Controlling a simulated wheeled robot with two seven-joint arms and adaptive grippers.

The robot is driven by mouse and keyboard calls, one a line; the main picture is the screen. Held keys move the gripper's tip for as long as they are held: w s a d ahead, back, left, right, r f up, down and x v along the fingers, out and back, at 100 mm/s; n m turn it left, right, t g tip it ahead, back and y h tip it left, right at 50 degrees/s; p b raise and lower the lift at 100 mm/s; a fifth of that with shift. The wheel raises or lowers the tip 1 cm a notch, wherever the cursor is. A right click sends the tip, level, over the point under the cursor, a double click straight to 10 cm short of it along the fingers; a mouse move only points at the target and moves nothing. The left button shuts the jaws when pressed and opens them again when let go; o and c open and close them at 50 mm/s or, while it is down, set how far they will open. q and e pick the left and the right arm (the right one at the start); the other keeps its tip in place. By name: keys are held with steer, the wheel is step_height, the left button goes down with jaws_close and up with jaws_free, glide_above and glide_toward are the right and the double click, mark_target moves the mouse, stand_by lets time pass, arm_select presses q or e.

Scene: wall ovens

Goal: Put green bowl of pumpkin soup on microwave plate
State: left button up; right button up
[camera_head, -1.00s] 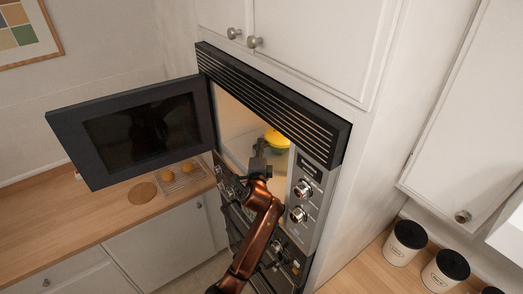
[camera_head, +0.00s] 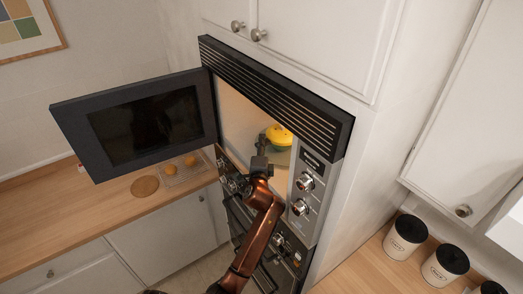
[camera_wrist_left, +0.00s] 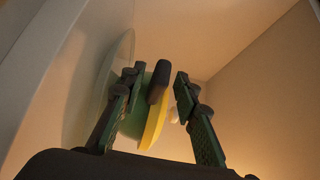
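The green bowl with yellow pumpkin soup (camera_head: 280,134) is inside the open microwave (camera_head: 240,115). In the left wrist view, its yellow part (camera_wrist_left: 154,124) and green side show sideways beyond my fingers, with a dark handle-like piece (camera_wrist_left: 158,80). A pale round microwave plate (camera_wrist_left: 113,85) shows beside the bowl, which appears to rest on it. My left gripper (camera_head: 260,146) is at the microwave opening, just in front of the bowl. In the wrist view its fingers (camera_wrist_left: 160,88) are apart, with gaps either side of the dark piece. My right gripper is out of view.
The microwave door (camera_head: 140,122) stands wide open to the left. The control panel (camera_head: 305,195) borders the opening on the right. A rack with round buns (camera_head: 180,168) and a round wooden board (camera_head: 145,187) lie on the left counter. Lidded canisters (camera_head: 405,237) stand at the right.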

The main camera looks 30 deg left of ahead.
arm_select(q)
steer(key=b+v, duration=0.2)
steer(key=v, duration=1)
steer(key=shift+a, duration=0.1)
